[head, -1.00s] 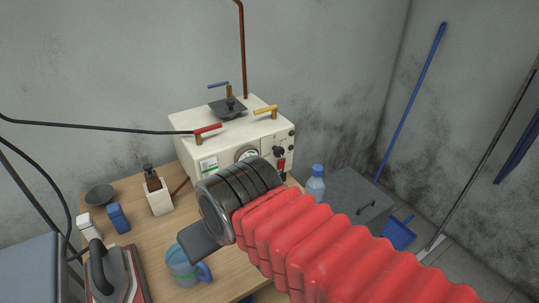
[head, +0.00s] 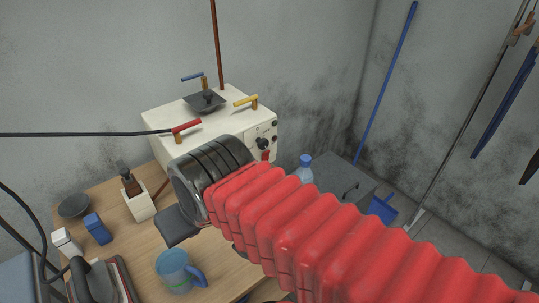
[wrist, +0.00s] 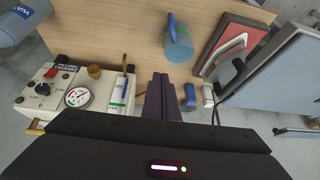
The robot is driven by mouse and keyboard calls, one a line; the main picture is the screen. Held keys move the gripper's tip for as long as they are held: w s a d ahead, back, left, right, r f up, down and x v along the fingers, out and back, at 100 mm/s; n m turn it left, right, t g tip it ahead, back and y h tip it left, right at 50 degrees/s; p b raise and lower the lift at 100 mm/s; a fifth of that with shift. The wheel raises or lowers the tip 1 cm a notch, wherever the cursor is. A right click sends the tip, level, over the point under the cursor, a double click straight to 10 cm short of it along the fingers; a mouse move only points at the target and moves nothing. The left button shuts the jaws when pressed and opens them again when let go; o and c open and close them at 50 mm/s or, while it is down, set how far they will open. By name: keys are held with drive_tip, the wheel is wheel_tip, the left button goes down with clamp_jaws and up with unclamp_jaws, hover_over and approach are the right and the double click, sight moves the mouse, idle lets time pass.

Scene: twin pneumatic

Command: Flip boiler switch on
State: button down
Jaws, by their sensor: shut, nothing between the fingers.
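The boiler (head: 160,117) is a cream box on the wooden table, with coloured valve handles on top. My arm covers much of its front in the head view. The wrist view shows its front panel (wrist: 28,100) at the left. A small red switch (wrist: 50,72) sits there beside a black knob (wrist: 42,89) and a round gauge (wrist: 77,97). I cannot tell whether the switch is on or off. A red part also shows in the head view (head: 265,156). My gripper (wrist: 159,77) is shut and empty, to the right of the panel in the wrist view, apart from the switch.
On the table are a blue mug (head: 174,269), an iron (head: 96,283), a dark bowl (head: 74,206) and a blue box (head: 97,229). A water bottle (head: 304,170) stands right of the boiler, by a grey box (head: 343,180). Bare tabletop lies near the mug.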

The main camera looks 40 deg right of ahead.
drive_tip(key=w+d+m, duration=0.5)
drive_tip(key=d+m, duration=0.2)
drive_tip(key=m, duration=0.3)
drive_tip(key=m+t, duration=0.1)
drive_tip(key=m, duration=2.6)
approach(266, 156)
drive_tip(key=s+a+r, duration=0.2)
drive_tip(key=s+r, duration=0.2)
drive_tip(key=shift+w+d+f+h, duration=0.1)
drive_tip(key=shift+w+f+h, duration=0.1)
drive_tip(key=shift+h, duration=0.2)
drive_tip(key=shift+f, duration=0.1)
drive_tip(key=shift+n, duration=0.3)
drive_tip(key=shift+x, duration=4.9)
drive_tip(key=shift+w, duration=0.1)
